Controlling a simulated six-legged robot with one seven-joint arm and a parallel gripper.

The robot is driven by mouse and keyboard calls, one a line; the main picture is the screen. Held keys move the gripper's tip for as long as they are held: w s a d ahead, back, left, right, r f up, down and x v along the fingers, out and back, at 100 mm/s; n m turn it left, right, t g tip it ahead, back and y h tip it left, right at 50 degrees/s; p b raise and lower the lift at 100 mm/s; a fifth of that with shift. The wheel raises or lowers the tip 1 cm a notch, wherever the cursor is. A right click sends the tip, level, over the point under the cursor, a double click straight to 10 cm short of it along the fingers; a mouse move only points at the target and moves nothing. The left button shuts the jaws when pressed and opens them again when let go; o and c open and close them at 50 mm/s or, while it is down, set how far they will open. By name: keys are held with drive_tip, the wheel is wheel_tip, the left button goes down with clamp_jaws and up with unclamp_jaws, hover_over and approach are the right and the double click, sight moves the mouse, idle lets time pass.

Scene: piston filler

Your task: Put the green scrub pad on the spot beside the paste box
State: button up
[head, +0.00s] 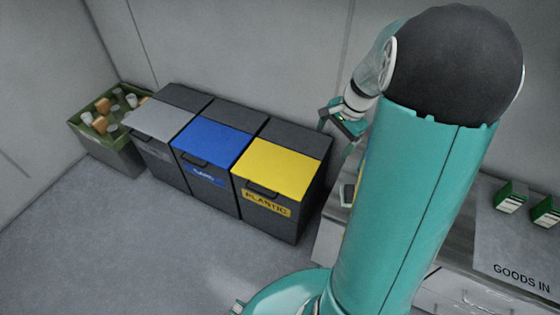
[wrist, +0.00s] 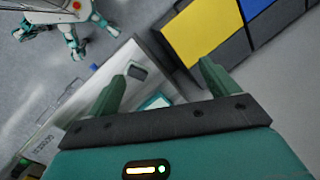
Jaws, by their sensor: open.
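My gripper (wrist: 163,70) is open, with nothing between its fingers in the wrist view. It also shows in the head view (head: 337,136), above the far end of the counter. A small dark flat piece with a pale edge (wrist: 137,71) lies on the counter below the fingers; it also shows in the head view (head: 347,194). A white and teal item (wrist: 157,102) shows between the fingers, partly hidden by the gripper. I cannot tell which of these is the green scrub pad. I cannot make out the paste box or the spot beside it.
The grey counter (head: 470,235) carries a GOODS IN area with two green and white boxes (head: 510,198) (head: 546,211). Bins with grey, blue (head: 212,143) and yellow (head: 277,168) lids stand beside it. A green crate (head: 88,135) is at far left. The left floor is clear.

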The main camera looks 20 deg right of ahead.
drive_tip(key=s+a+r+n+t+h, duration=0.1)
drive_tip(key=s+a+r+n, duration=0.3)
drive_tip(key=a+r+n, duration=0.55)
drive_tip(key=s+a+r+n+t, duration=0.1)
drive_tip(key=s+a+r+n, duration=0.1)
drive_tip(key=s+a, duration=0.3)
drive_tip(key=s+a+r+n+t+h, duration=0.1)
drive_tip(key=s+a+r+n, duration=0.2)
drive_tip(key=a, duration=0.5)
drive_tip(key=shift+s+a+r+n+t, duration=0.25)
drive_tip(key=shift+s+r+n+t, duration=0.1)
drive_tip(key=shift+s+r, duration=0.6)
drive_tip(key=shift+s+f, duration=0.1)
drive_tip(key=c, duration=1.1)
drive_tip(key=shift+d, duration=0.2)
